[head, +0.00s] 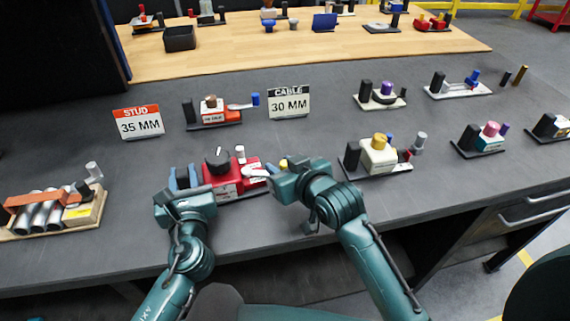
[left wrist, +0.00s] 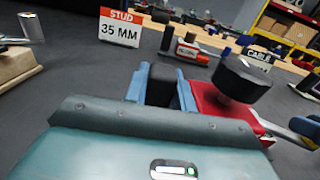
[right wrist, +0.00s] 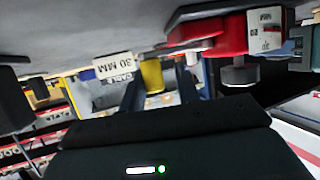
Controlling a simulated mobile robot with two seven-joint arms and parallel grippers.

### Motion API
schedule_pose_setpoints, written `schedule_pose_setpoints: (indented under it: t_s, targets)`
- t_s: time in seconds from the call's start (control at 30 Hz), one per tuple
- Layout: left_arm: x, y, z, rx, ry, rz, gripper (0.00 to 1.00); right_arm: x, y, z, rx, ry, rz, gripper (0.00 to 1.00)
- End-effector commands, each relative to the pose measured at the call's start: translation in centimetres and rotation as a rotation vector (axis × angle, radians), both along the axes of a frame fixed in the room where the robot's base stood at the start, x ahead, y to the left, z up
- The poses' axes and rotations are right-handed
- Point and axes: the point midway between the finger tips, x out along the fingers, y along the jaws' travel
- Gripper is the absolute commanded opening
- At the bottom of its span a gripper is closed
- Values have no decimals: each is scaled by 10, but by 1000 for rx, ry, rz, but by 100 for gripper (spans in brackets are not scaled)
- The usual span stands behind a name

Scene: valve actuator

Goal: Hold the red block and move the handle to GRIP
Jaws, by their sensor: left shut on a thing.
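A red block (head: 224,182) with printed labels and a black knob (head: 216,158) on top stands on a dark base near the front of the bench. A dark upright post (left wrist: 158,86) is at its left end. My left gripper (head: 184,178) has its blue fingers closed on this post, one on each side, beside the red block. My right gripper (head: 277,172) is open at that side. In the right wrist view a yellow piece (right wrist: 152,75) shows between its fingers; I cannot tell whether they touch it.
Signs for STUD 35 MM (head: 139,122) and CABLE 30 MM (head: 289,104) stand behind. A device with a yellow knob (head: 378,154) stands to the right, and a wooden tray with metal cylinders (head: 48,213) to the left. Bare bench lies in front.

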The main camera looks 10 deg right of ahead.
Motion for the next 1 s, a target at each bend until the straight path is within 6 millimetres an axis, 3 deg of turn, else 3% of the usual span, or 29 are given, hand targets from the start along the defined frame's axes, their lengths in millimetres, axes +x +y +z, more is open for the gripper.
schedule_pose_setpoints:
  t_s: [0.1, 0.47, 1.0]
  targets:
    - [-1, -1, -6, -1, 11, -4, 0, 0, -1, 0, -1, -1, -3, 41]
    - [-1, 0, -5, -2, 11, -2, 0, -8, -6, 4, -3, -4, -6, 41]
    - [-1, 0, -5, -3, 11, -1, 0, -96, -32, 42, -3, -3, -3, 41]
